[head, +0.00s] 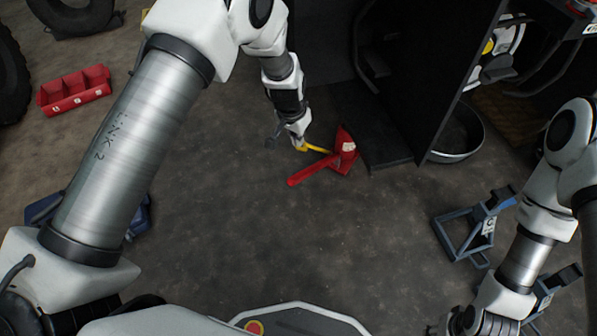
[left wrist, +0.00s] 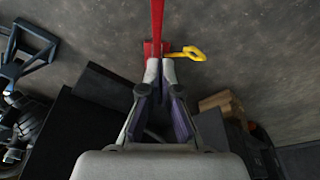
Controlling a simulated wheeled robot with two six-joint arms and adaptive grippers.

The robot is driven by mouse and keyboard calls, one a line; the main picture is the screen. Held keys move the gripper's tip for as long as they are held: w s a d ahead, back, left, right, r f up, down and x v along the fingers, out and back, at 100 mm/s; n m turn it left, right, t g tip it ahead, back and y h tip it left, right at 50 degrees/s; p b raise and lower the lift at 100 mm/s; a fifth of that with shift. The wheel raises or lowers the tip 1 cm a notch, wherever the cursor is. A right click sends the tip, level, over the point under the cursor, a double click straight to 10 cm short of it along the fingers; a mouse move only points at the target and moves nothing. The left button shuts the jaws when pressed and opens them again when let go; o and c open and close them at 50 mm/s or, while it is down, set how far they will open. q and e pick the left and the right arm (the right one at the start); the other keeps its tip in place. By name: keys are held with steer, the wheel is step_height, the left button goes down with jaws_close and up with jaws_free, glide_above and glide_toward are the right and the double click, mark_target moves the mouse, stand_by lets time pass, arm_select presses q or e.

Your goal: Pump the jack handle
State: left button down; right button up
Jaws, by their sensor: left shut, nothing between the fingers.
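The red jack (head: 345,150) stands on the floor beside the dark forklift body. Its long red handle (head: 308,173) points toward the lower left, low over the floor. A yellow piece (head: 318,149) sticks out from the jack. My left gripper (head: 299,141) is at the end of this yellow piece in the head view. In the left wrist view my left gripper (left wrist: 161,66) is shut and empty, its tips overlapping the red jack body (left wrist: 150,48). The red handle (left wrist: 157,20) runs up from there, with the yellow hook (left wrist: 188,53) to the right. I cannot tell whether the fingers touch the jack.
The forklift's black side panel (head: 425,70) rises right of the jack. A round metal pan (head: 458,135) and blue-grey stands (head: 470,228) are at the right. A red bin (head: 74,90) stands far left. The floor left of and below the jack is clear.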

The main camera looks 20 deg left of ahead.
arm_select(q)
steer(key=shift+w, duration=0.1)
steer(key=b, duration=0.5)
glide_above(298, 173)
steer(key=w, duration=0.1)
steer(key=f, duration=1)
steer(key=shift+w+d+f, duration=0.1)
steer(key=shift+w+d, duration=0.1)
steer(key=shift+d, duration=0.1)
steer(key=shift+s+a+f+b, duration=0.15)
steer(key=shift+s+f, duration=0.2)
steer(key=shift+f, duration=0.25)
steer(key=shift+s+a+f+b, duration=0.15)
steer(key=shift+s+f, duration=0.15)
steer(key=shift+f, duration=0.25)
steer(key=shift+s+f, duration=0.35)
steer(key=shift+s, duration=0.05)
steer(key=shift+f, duration=0.15)
